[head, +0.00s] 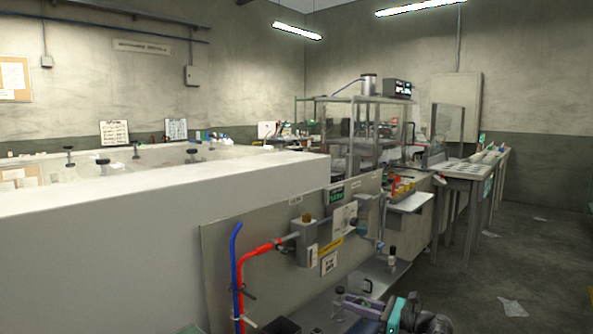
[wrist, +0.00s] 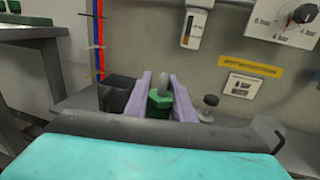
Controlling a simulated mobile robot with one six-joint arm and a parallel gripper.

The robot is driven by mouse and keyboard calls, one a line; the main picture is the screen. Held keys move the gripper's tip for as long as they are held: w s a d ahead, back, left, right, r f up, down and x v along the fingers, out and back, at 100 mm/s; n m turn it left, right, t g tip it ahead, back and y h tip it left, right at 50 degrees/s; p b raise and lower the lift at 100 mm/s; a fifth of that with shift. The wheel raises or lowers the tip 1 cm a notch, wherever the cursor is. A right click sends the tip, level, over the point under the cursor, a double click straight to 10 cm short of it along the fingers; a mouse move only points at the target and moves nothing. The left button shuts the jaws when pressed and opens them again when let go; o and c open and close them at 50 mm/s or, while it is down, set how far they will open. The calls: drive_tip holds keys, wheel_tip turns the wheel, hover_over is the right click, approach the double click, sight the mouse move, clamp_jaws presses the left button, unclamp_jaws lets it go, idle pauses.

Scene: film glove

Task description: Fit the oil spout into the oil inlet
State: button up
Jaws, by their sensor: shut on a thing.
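My gripper (wrist: 165,82) shows in the wrist view with two lavender fingers pointing at the grey panel. It is shut on the oil spout (wrist: 160,101), a green hex-shaped piece with a grey rounded tube rising between the fingers. In the head view, my gripper (head: 340,300) is low, in front of the panel and above the lower shelf. I cannot tell for sure which fitting is the oil inlet. A dark-capped fitting (wrist: 208,106) stands on the shelf just right of the fingers, apart from them.
The upright panel (head: 240,260) carries red and blue hoses (head: 245,262), a grey box (head: 303,240) and a pressure dial (wrist: 300,15). A dark bin (wrist: 118,92) stands left of the fingers. A yellow label (wrist: 278,66) is on the panel. Open floor (head: 480,290) lies right.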

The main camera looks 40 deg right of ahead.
wheel_tip(320, 180, up, 33)
drive_tip(key=p, duration=3.2)
drive_tip(key=shift+s, duration=0.1)
